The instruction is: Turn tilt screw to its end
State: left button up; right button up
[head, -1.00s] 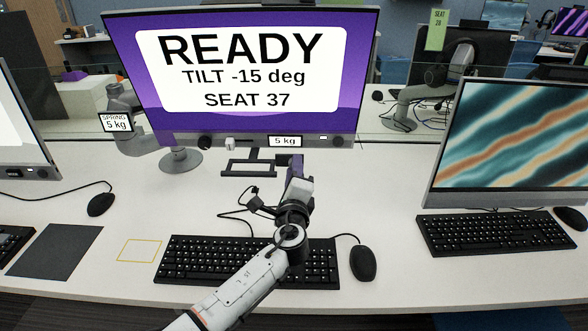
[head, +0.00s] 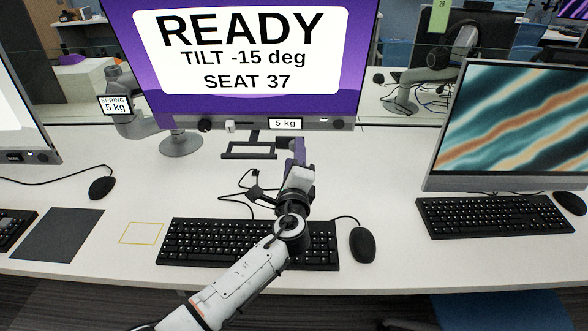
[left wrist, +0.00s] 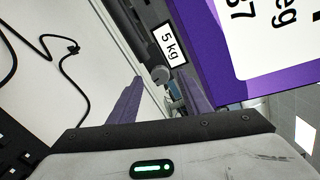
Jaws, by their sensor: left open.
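The purple monitor (head: 155,70) reads READY, TILT -15 deg, SEAT 37. A "5 kg" label (head: 285,123) sits on its lower bezel. My left gripper (head: 297,142) is just below the bezel, near the label's right end. My right gripper is out of view.
A keyboard (head: 200,243) and a mouse (head: 362,245) lie under and beside my left arm. A loose black cable (head: 236,200) lies left of the gripper. A second monitor (head: 510,120) stands at the right. The desk between is mostly clear.

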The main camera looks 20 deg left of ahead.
pick_arm(q)
jog(key=v, duration=0.8)
jog(key=shift+s, duration=0.25)
